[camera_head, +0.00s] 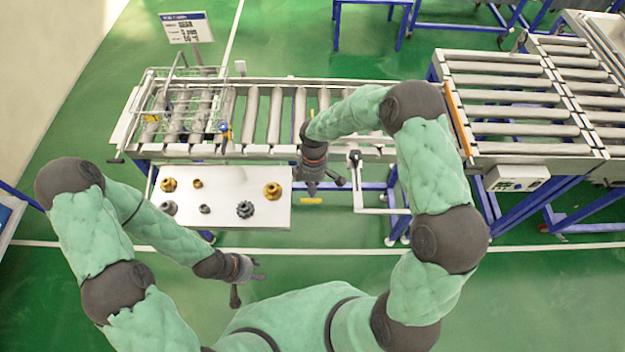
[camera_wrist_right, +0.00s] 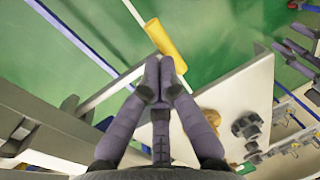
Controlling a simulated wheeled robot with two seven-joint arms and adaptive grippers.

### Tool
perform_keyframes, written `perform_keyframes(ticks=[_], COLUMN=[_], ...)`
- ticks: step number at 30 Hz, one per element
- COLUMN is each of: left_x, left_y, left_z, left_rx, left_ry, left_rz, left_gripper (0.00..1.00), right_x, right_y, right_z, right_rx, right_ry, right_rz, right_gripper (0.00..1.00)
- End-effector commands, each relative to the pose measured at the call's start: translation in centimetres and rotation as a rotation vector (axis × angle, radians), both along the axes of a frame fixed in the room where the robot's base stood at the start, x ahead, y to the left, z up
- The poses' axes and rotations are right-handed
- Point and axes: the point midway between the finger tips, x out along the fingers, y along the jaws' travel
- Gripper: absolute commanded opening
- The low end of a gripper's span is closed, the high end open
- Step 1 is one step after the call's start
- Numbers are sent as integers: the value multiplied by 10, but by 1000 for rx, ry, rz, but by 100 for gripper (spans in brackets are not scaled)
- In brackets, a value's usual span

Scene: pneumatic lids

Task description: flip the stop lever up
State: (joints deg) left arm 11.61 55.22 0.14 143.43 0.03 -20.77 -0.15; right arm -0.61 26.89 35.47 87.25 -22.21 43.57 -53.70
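A short yellow bar, apparently the stop lever's grip, lies below the conveyor's front edge in the head view (camera_head: 311,201). In the right wrist view the yellow bar (camera_wrist_right: 166,45) is just beyond my fingertips and runs diagonally over green floor. My right gripper (camera_head: 312,192) points down between the parts table and the conveyor frame. In the right wrist view its fingertips (camera_wrist_right: 159,82) come together with nothing seen between them. Whether they touch the bar is unclear. The lever's pivot is not clearly visible. My left gripper (camera_head: 259,270) is empty, low in front of the parts table; its finger gap is unclear.
A roller conveyor (camera_head: 273,115) runs across the back, with a wire basket (camera_head: 180,105) at left. A white table (camera_head: 240,216) holds several gold and grey parts. A black-topped fixture with a pale frame (camera_head: 355,160) is just right of my right gripper.

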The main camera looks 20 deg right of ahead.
Motion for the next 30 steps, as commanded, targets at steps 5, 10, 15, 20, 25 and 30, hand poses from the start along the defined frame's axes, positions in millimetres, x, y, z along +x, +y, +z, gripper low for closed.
perform_keyframes(ticks=[5, 10, 15, 20, 25, 30], left_x=[0, 0, 0, 0, 0, 0], left_y=[0, 0, 0, 0, 0, 0], left_z=[-1, 0, -1, -7, -23, -37], left_rx=[0, 0, 0, 0, 0, 0], left_ry=[0, 0, 0, 0, 0, 0], left_rz=[0, 0, 0, 0, 0, 0], left_gripper=[40, 40, 40, 40, 40, 40], right_x=[-1, -1, -2, -3, -6, -5], right_y=[1, 1, 1, 1, 2, 3], right_z=[-9, -10, -10, -19, -44, -65], right_rx=[1, 1, 1, 0, 0, 0], right_ry=[-1, -1, -1, 0, 2, 2], right_rz=[0, 0, 0, 1, 1, 0], right_gripper=[0, 0, 0, 0, 0, 0])
